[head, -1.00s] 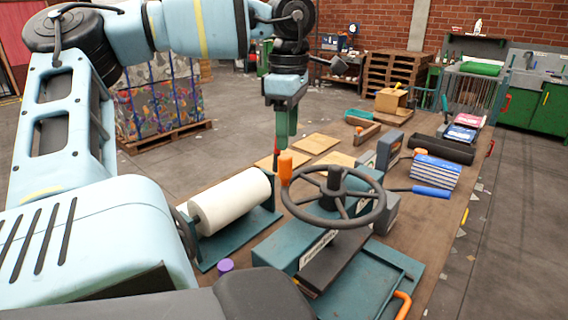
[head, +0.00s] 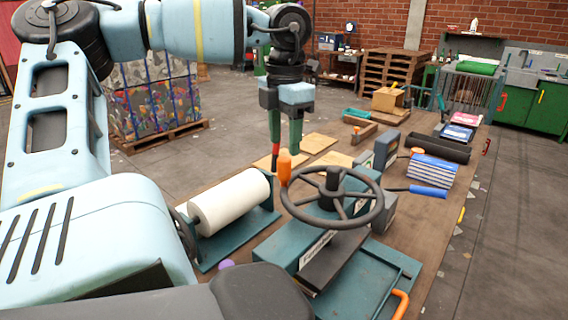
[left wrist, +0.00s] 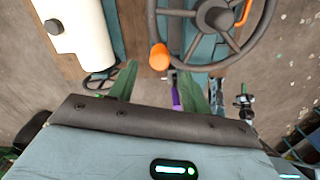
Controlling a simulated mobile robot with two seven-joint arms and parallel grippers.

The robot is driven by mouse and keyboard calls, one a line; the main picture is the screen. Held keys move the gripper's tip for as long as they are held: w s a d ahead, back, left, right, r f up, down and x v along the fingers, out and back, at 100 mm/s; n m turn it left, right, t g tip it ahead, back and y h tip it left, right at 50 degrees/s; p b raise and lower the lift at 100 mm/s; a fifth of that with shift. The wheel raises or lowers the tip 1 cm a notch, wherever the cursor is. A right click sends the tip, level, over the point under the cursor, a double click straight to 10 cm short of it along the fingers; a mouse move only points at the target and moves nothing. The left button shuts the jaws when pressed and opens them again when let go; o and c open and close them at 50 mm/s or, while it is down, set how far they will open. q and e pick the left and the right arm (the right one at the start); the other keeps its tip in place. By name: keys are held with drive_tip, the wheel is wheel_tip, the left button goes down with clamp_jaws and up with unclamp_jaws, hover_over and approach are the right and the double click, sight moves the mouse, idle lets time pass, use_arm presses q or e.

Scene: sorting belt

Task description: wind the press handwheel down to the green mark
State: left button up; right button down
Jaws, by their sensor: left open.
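The press handwheel (head: 333,217) is a dark spoked wheel lying flat above the teal press (head: 276,248). Its orange knob (head: 284,167) stands upright on the rim at the far left side. My left gripper (head: 285,150) points down with its fingers apart and empty, just behind the knob in the head view. In the left wrist view the handwheel (left wrist: 216,17) and orange knob (left wrist: 159,56) lie ahead of the green fingers (left wrist: 165,85), with nothing between them that I can tell is held. I cannot make out the green mark. My right gripper is not in view.
A white roll (head: 230,203) on a teal stand lies left of the press. Flat cardboard pieces (head: 318,143) lie behind the knob.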

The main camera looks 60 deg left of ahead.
sight(285, 158)
use_arm(q)
drive_tip(key=shift+f+p, duration=0.3)
drive_tip(key=shift+f, duration=3.25)
clamp_jaws()
